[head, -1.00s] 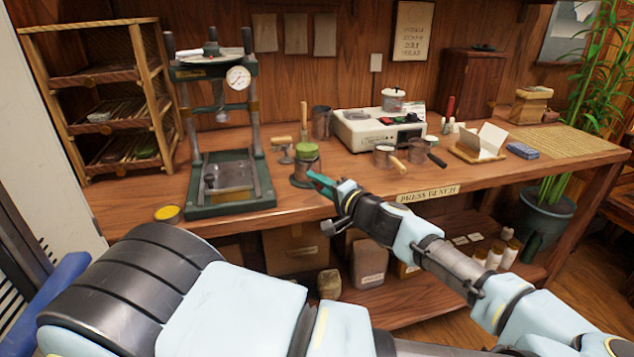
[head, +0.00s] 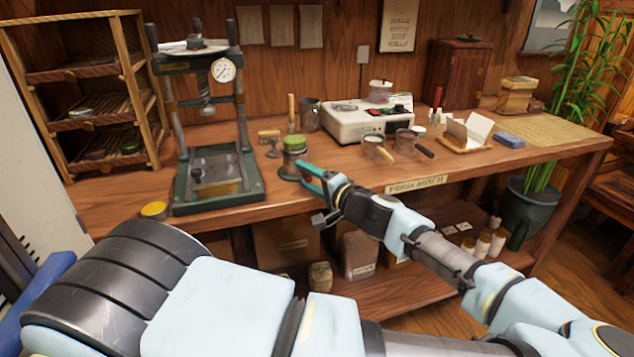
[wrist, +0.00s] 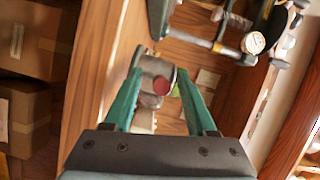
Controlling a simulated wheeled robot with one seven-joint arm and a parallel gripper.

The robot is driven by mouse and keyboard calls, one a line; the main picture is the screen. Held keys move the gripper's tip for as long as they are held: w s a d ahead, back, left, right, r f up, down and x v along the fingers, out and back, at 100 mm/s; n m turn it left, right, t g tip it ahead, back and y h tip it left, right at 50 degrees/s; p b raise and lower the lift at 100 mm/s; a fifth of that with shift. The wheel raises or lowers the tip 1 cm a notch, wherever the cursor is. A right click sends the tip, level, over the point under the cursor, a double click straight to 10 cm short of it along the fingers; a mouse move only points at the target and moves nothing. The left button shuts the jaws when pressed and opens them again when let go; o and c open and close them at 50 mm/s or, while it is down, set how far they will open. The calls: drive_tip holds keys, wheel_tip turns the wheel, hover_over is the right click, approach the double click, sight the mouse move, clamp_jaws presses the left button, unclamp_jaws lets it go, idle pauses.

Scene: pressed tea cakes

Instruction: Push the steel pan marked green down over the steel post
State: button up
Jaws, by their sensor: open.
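A steel cylinder with a green top (head: 294,146), which looks like the pan marked green, stands upright on a dark round base near the bench's front edge, right of the press. I cannot make out the steel post; whether it is under or inside the cylinder is hidden. My gripper (head: 309,178) has teal fingers and is just right of and in front of the cylinder's base, pointing at it. In the wrist view my gripper (wrist: 160,76) is open. A grey metal cylinder (wrist: 157,66) with a dark red disc shows between or beyond the fingertips; contact is unclear.
The green press (head: 215,180) with its gauge stands close on the left. A yellow-topped tin (head: 154,209) lies at the front edge. Two handled pans (head: 405,143) stand to the right.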

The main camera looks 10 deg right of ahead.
drive_tip(key=shift+f+b+v, duration=0.4)
drive_tip(key=shift+b+v, duration=0.1)
drive_tip(key=shift+v, duration=4.5)
drive_tip(key=s+a+f+n+g+h, duration=0.1)
drive_tip(key=s+a+f+n+g, duration=0.3)
drive_tip(key=a+g, duration=0.45)
drive_tip(key=s+a+f+n+g+h, duration=0.1)
drive_tip(key=s+a+f+n+g, duration=0.1)
drive_tip(key=a+f+g, duration=0.6)
drive_tip(key=w+a+r+n+t+h, duration=0.1)
drive_tip(key=a+r+h, duration=0.1)
drive_tip(key=r, duration=0.6)
drive_tip(key=w+a+r+n+t+h, duration=0.1)
drive_tip(key=a+r+t+h, duration=0.1)
drive_tip(key=r, duration=0.5)
drive_tip(key=a+h, duration=0.1)
drive_tip(key=h, duration=0.1)
drive_tip(key=shift+a+r+n+h, duration=0.15)
drive_tip(key=shift+r+n+h, duration=0.25)
